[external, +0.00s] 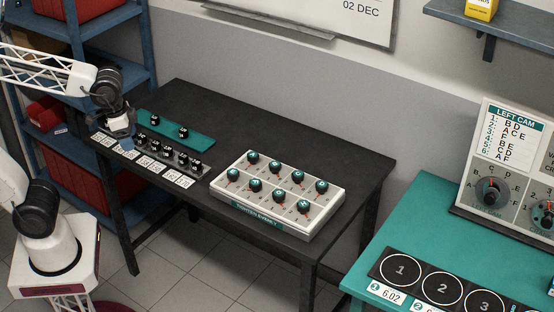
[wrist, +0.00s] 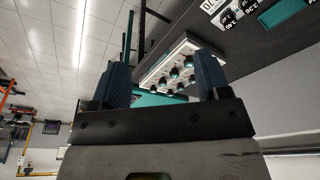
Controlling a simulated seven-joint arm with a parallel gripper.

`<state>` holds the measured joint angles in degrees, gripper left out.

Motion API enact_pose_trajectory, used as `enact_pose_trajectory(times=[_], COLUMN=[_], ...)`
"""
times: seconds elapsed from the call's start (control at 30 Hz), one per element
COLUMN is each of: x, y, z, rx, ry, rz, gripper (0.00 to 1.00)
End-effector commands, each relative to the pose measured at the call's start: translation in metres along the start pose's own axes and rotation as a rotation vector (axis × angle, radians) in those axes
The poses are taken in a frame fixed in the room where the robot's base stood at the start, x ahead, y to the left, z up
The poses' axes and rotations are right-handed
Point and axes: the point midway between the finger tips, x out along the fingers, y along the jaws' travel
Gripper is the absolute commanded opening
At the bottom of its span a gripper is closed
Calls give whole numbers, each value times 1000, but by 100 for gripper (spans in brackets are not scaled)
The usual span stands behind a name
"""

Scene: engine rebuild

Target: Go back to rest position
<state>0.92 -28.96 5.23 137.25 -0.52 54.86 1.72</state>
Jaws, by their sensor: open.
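My gripper (external: 124,143) is at the left end of the black table (external: 290,128) in the external view, above or beside the row of white number cards. Which of these I cannot tell. In the wrist view my gripper (wrist: 165,82) shows two blue fingers spread well apart, with nothing between them that I can see held. My arm reaches in from the left edge of the external view.
A white panel (external: 335,207) with several dark knobs sits on the table. A teal mat (external: 200,139) bears two small black parts. Black parts (external: 168,151) stand behind number cards (external: 160,170). A blue shelf (external: 150,45) stands behind my arm. A teal table (external: 390,255) is at right.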

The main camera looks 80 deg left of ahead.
Motion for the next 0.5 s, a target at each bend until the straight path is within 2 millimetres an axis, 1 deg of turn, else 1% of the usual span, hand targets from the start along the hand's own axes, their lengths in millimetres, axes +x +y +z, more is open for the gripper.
enact_pose_trajectory(times=[0.03, 0.2, 0.33, 0.5], x=[1, 7, 12, 15], y=[0, 0, 0, 0], z=[14, 52, 71, 81], rx=[-3, -13, -18, -21], ry=[6, 20, 27, 29], rz=[0, -1, -1, -1], gripper=[69, 69, 69, 69])
